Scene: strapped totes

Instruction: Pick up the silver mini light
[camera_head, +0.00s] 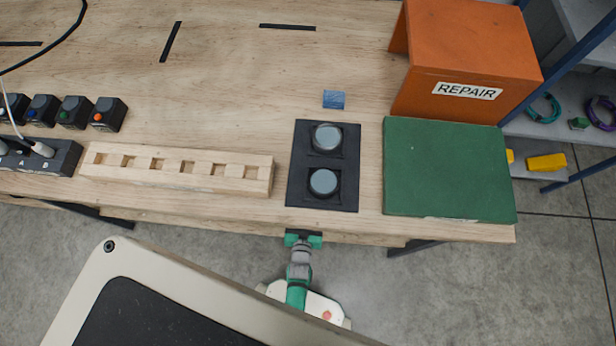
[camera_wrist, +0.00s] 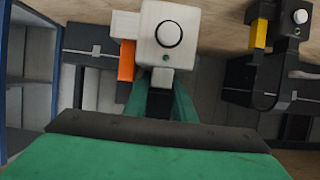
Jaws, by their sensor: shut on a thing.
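My gripper (camera_head: 303,240) is just off the table's front edge in the head view, below the black plate. A silver-white block with a dark-ringed round face and a small green dot, which looks like the silver mini light (camera_wrist: 186,48), is at the fingertips. It is hard to make out in the head view. The black plate (camera_head: 298,165) on the table carries two round silver-grey pieces (camera_head: 327,137).
A slotted wooden block (camera_head: 230,184) and several black cubes (camera_head: 76,111) are on the left. A green mat (camera_head: 450,168) and an orange REPAIR box (camera_head: 465,55) are on the right. A small blue piece (camera_head: 334,99) lies behind the plate. The back middle of the table is mostly clear.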

